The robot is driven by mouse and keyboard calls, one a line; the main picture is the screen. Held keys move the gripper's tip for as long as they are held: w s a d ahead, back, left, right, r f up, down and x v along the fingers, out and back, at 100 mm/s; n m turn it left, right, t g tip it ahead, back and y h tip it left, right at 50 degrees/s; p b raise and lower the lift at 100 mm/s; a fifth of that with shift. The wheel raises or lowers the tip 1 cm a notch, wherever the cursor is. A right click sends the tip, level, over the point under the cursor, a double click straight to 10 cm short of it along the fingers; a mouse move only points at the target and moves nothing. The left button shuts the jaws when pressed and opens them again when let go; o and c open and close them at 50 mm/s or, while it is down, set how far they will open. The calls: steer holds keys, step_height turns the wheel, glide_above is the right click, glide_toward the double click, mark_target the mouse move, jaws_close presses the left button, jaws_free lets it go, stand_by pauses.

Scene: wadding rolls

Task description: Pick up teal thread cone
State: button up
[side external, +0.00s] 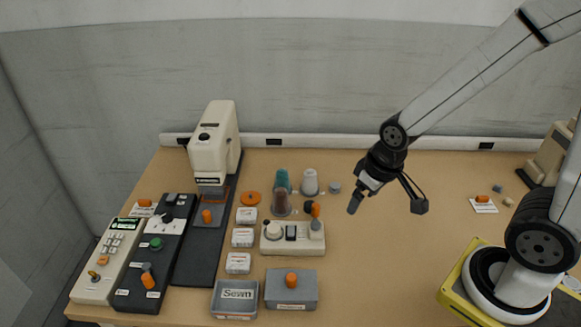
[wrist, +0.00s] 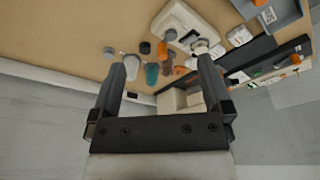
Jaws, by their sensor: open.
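The teal thread cone (side external: 282,179) stands on the table, left of a white cone (side external: 310,183) and behind a brown cone (side external: 282,204) that hides its lower part. It also shows in the wrist view (wrist: 151,75), between my fingers in the picture but well beyond them. My gripper (side external: 386,205) is open and empty. It hangs in the air to the right of the cones, its fingers spread wide. In the wrist view both fingers of my gripper (wrist: 167,65) show with nothing between them.
A grey cap (side external: 334,187) and a small black piece (side external: 309,206) sit near the cones. A beige control box (side external: 293,239) stands in front. A beige machine (side external: 214,145) rises at left. The table right of the cones is mostly clear.

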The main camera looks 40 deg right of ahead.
steer(key=w+d+f+n+y, duration=0.1)
steer(key=w+n, duration=0.1)
steer(key=w, duration=0.6)
steer(key=w+d+f+n, duration=0.1)
steer(key=w+d+f, duration=0.1)
steer(key=w, duration=0.6)
steer(key=n+t+y, duration=0.1)
steer(key=n+y, duration=0.1)
steer(key=n, duration=0.2)
glide_above(281, 170)
steer(key=s+d, duration=0.2)
steer(key=f, duration=0.7)
steer(key=shift+s+a+f, duration=0.1)
steer(key=shift+s+a, duration=0.05)
steer(key=shift+s, duration=0.05)
steer(key=shift+x, duration=1.35)
steer(key=shift+w+x, duration=0.15)
steer(key=shift+x, duration=1.1)
steer(key=shift+w+x, duration=0.1)
steer(key=shift+x, duration=1.2)
steer(key=shift+c, duration=0.2)
jaws_close()
steer(key=shift+r, duration=0.25)
